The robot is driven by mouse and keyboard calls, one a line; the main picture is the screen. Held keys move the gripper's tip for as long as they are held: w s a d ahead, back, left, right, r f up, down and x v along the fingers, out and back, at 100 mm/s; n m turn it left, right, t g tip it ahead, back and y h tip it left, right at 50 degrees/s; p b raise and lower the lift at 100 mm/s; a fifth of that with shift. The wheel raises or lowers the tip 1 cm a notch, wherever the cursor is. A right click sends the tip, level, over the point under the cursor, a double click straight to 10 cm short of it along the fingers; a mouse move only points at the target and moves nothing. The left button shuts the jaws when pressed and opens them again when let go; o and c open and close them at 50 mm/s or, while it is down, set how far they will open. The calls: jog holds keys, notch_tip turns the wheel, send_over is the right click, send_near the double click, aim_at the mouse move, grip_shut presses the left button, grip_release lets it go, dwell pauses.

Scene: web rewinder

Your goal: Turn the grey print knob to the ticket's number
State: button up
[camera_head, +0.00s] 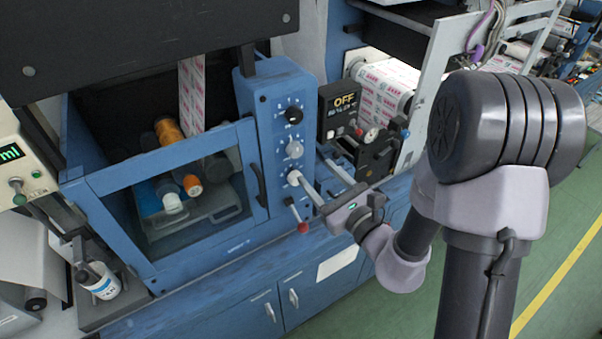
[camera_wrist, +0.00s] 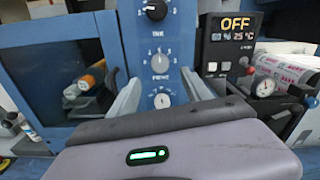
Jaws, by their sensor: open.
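The grey print knob (camera_head: 294,150) is the middle of three knobs on the blue control panel (camera_head: 265,160). In the wrist view the grey knob (camera_wrist: 160,62) has small dial numbers around it and the word PRINT below it. Its exact setting is too small to read. My gripper (camera_head: 314,172) is in front of the panel's lower part. In the wrist view my gripper (camera_wrist: 160,92) has its fingers apart, with the lowest, pale knob (camera_wrist: 162,101) showing between them. Neither finger visibly holds a knob. No readable ticket number shows.
A black ink knob (camera_wrist: 155,10) is above the grey one. A red-tipped lever (camera_head: 302,226) sticks out below the panel. A display reading OFF (camera_wrist: 235,23) and a gauge (camera_wrist: 264,87) are at right. A blank-looking white sheet (camera_head: 338,262) is on the lower cabinet.

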aim_at(298, 153)
jog(key=p+x, duration=0.2)
jog(key=x, duration=0.6)
jog(key=shift+w+a+r+p, duration=0.1)
jog(key=shift+w+a+p, duration=0.05)
jog(key=shift+p, duration=0.2)
jog(key=shift+w+a, duration=0.1)
jog(key=shift+w, duration=0.05)
grip_shut()
